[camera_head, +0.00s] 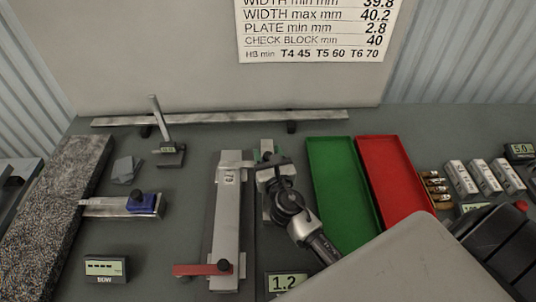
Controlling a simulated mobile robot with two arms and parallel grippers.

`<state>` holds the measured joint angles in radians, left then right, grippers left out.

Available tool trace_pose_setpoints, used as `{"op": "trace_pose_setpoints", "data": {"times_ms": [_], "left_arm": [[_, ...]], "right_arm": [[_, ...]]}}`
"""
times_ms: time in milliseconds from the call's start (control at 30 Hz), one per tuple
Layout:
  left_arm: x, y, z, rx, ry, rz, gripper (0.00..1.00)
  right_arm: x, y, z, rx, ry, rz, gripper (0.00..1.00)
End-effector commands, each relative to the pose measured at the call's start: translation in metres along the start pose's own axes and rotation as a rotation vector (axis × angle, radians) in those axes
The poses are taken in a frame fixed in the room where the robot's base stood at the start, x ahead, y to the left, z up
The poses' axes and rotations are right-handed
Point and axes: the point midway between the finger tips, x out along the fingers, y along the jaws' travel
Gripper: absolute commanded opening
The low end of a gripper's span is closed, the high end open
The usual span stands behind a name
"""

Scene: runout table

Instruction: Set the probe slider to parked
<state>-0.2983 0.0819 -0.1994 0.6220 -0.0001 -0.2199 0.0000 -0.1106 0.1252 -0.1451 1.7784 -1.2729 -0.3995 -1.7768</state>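I cannot tell for certain which part is the probe slider. A blue block (141,202) with a dark knob sits on a short steel bar (108,207) at the left. A red bar (190,270) with a black knob (223,265) lies across the near end of a long steel rail (227,215) in the middle. My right gripper (268,160) is just right of the rail's far end, over a grey metal part with a bit of green (257,156) showing. Its fingers are small and partly hidden by its own body. My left gripper is out of view.
A green tray (340,190) and a red tray (395,175) lie right of my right arm. A dial stand (170,155) stands at the back left. A rough dark slab (60,215) runs along the left. Displays (105,268) and several white blocks (485,177) stand around.

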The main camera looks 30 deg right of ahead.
Motion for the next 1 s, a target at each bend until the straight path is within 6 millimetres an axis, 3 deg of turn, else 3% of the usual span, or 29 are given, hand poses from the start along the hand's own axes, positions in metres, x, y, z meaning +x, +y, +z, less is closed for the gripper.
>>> {"op": "trace_pose_setpoints", "data": {"times_ms": [33, 300, 533, 800, 1000], "left_arm": [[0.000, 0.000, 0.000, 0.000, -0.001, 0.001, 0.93], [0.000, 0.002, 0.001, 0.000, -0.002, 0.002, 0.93], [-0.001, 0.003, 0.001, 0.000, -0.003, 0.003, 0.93], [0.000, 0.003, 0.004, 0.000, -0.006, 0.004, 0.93], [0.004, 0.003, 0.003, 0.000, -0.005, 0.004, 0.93]], "right_arm": [[0.000, 0.000, 0.000, 0.000, 0.000, 0.000, 0.41], [0.000, 0.000, 0.000, 0.000, 0.000, 0.000, 0.00], [0.009, -0.002, 0.001, -0.002, -0.002, 0.000, 0.00], [0.073, -0.017, 0.001, -0.004, -0.005, -0.001, 0.00], [0.100, -0.023, 0.000, 0.000, -0.002, 0.000, 0.00]]}}
